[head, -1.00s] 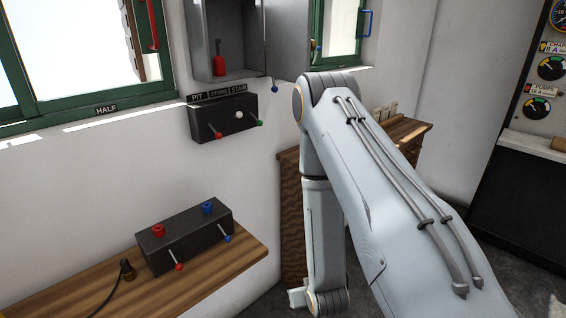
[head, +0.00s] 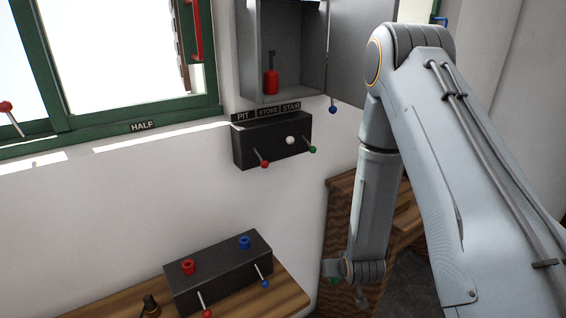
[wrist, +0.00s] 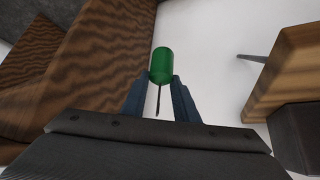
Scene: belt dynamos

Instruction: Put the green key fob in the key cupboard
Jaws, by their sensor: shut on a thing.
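The green key fob (wrist: 161,65) is a rounded green cylinder with a thin dark shaft, seen in the wrist view. My gripper (wrist: 161,84) is shut on it, its two blue-grey fingers on either side. In the head view a bit of green (head: 336,281) shows by my gripper at the bottom, low beside the wooden furniture and largely hidden by my wrist. The key cupboard (head: 252,50) is a grey metal box on the wall at the top, with its door (head: 360,50) open to the right. My gripper is well below it.
A red fob (head: 271,82) stands inside the cupboard. Below is a black switch box (head: 272,140) with small levers. Another black box (head: 218,272) sits on a wooden shelf (head: 285,298). A wooden cabinet (head: 340,215) is behind my arm. A green-framed window (head: 130,112) is left.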

